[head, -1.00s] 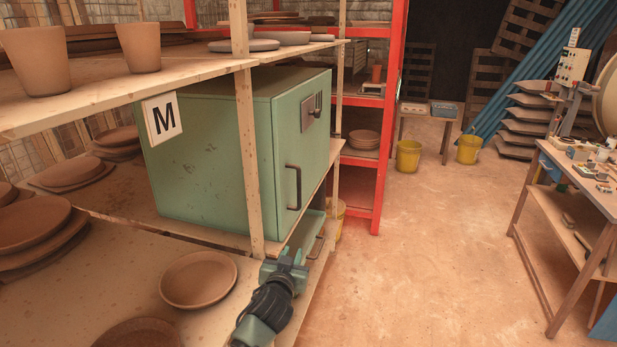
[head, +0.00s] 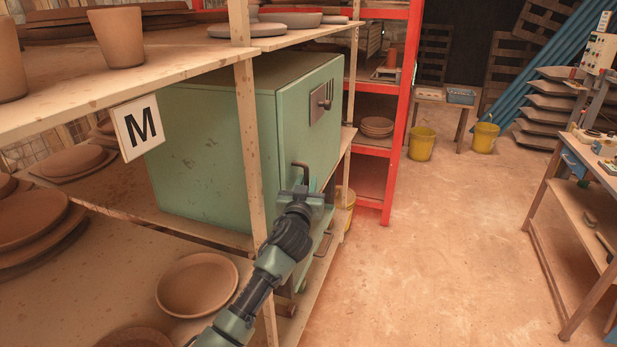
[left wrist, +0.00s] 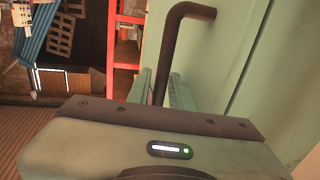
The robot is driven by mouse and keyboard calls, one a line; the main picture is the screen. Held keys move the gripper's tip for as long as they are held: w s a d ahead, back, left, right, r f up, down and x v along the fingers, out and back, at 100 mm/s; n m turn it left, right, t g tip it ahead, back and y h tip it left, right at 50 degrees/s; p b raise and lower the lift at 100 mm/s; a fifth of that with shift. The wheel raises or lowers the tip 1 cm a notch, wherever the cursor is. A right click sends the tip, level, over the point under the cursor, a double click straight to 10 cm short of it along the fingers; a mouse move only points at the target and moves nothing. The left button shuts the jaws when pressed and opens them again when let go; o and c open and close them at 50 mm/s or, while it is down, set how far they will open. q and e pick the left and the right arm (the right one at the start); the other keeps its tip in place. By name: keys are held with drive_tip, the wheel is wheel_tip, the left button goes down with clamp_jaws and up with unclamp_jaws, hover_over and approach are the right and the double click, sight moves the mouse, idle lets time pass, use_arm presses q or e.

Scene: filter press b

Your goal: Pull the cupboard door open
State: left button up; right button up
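The green cupboard (head: 205,160) stands on the wooden shelf, and its door (head: 298,130) looks shut in the head view. A dark, bent-bar handle (head: 303,168) is on the door, its lower part hidden by my left gripper. My left gripper (head: 304,192) is at the handle. In the left wrist view, the handle (left wrist: 172,45) runs down between the two fingers of my left gripper (left wrist: 163,90), which sit close on either side of it. My right gripper is not in view.
A wooden post (head: 250,150) stands in front of the cupboard, close to my left arm. Clay plates (head: 197,284) lie on the lower shelf and pots (head: 117,38) on the upper one. The floor (head: 440,250) to the right is clear.

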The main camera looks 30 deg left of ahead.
use_arm(q)
drive_tip(key=shift+x, duration=1.15)
clamp_jaws()
drive_tip(key=shift+f, duration=0.1)
idle(0.5)
